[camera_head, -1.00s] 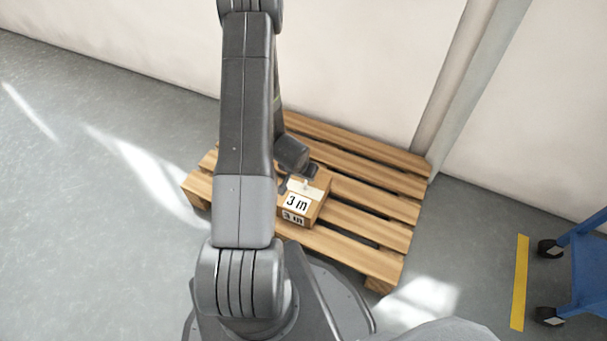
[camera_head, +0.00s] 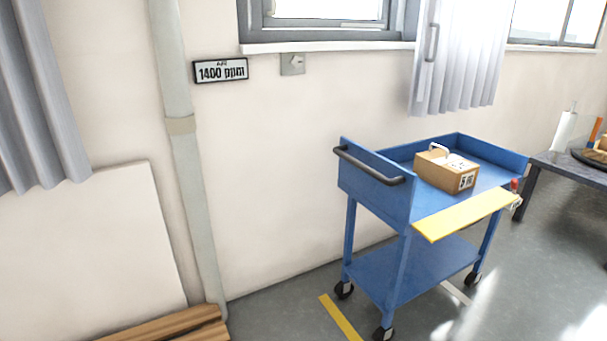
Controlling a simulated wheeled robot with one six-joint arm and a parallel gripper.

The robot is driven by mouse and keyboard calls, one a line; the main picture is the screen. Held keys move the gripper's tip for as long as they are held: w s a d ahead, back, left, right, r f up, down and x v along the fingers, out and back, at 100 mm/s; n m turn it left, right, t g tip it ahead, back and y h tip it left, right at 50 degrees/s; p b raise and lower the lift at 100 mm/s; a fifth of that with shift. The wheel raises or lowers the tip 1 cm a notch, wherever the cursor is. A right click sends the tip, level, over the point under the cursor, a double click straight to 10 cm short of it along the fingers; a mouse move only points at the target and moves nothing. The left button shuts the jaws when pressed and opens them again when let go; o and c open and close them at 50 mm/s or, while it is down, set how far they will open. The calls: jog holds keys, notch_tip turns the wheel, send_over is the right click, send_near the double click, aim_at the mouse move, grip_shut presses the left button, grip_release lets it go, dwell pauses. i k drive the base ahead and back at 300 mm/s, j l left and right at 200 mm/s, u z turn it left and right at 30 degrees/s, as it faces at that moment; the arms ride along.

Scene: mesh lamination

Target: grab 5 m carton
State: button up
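A brown carton (camera_head: 446,172) stands on the top tray of a blue cart (camera_head: 372,193), right of the middle of the view. It has a white label on its side that seems to read "5 m", though it is small. A white handle-like piece sits on top of it. My gripper and arm are not in this view.
A yellow board (camera_head: 465,213) lies along the cart's front edge. A dark table (camera_head: 572,168) stands at the far right. A corner of the wooden pallet (camera_head: 178,327) shows at the bottom left. A yellow floor strip (camera_head: 341,318) lies left of the cart; grey floor is open at front right.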

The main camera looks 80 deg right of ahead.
aim_at(453, 175)
jog(key=z, duration=3.7)
